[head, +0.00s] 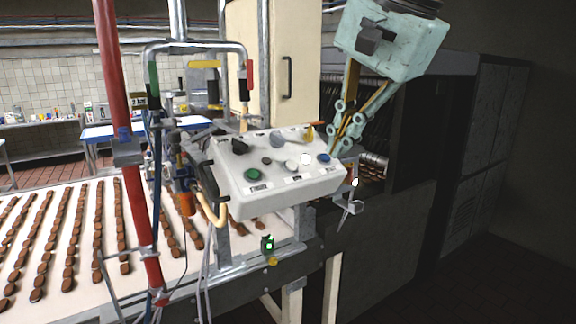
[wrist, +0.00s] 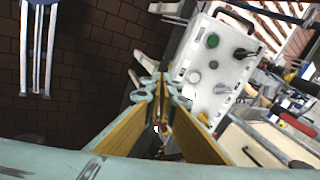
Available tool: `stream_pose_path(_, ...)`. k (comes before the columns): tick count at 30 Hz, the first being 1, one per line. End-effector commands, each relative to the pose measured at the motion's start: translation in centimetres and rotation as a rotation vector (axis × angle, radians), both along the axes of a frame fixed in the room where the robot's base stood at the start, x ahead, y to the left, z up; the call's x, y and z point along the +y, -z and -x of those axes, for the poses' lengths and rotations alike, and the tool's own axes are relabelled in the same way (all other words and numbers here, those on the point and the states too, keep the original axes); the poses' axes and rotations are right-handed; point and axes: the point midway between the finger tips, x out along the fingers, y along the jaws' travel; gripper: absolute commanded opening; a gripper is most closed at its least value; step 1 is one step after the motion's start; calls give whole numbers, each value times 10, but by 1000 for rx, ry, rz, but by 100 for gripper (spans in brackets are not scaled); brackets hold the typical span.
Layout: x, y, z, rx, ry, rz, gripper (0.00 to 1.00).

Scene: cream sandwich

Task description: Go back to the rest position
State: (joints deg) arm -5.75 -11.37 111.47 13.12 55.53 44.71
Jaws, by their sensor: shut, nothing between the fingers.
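My gripper (head: 336,146) is at the upper right of the head view, its pale green fingers pointing down by the right end of a white control panel (head: 283,187). Its fingers are shut with nothing between them. The tips are close to the panel's blue button (head: 324,158); I cannot tell whether they touch it. In the wrist view the closed fingertips (wrist: 164,84) show in the middle, beside the panel (wrist: 228,72). A green button (head: 255,175) sits at the panel's front left. It also shows in the wrist view (wrist: 213,41).
A conveyor (head: 82,238) with rows of brown biscuits runs at the left. A red post (head: 124,130) and pipes with coloured handles stand left of the panel. A tall cream cabinet (head: 294,55) stands behind. Dark machinery is at the right; the floor at far right looks clear.

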Motion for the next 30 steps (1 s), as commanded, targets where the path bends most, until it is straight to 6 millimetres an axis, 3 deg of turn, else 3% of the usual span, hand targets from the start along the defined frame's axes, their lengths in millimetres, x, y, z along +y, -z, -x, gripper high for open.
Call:
stream_pose_path(15, -58, 104, 120, -33, -273, 229, 0)
stream_pose_path(30, -101, 214, 233, -31, -556, 430, 0)
